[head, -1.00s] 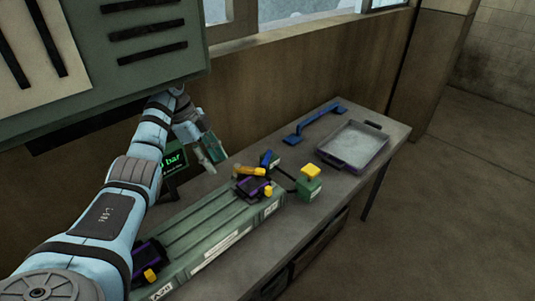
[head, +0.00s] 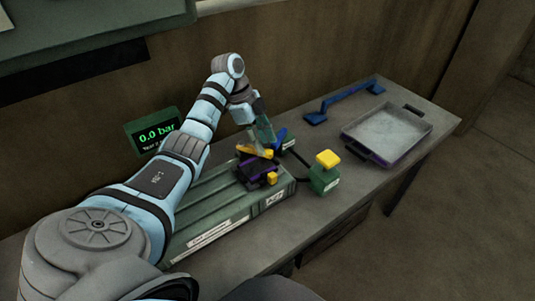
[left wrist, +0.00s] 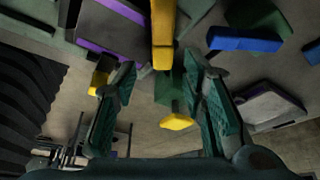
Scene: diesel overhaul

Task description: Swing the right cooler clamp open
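The green cooler (head: 205,217) lies along the bench. At its right end is the right clamp (head: 257,171), a dark and purple block with an orange-yellow handle (head: 253,152) lying across its top and a small yellow block at its front. My left gripper (head: 259,132) is just above and behind the handle. In the left wrist view my left gripper (left wrist: 160,75) has its fingers apart. The handle (left wrist: 163,32) shows between and beyond them, with no clear contact. The left clamp is hidden behind my arm in the head view. My right gripper is not in view.
A green box with a yellow cap (head: 327,160) stands right of the cooler. A blue lever (head: 279,138) is close behind the clamp. A blue bar (head: 343,101) and a grey tray (head: 388,134) lie farther right. A display (head: 157,133) reading 0.0 bar stands behind.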

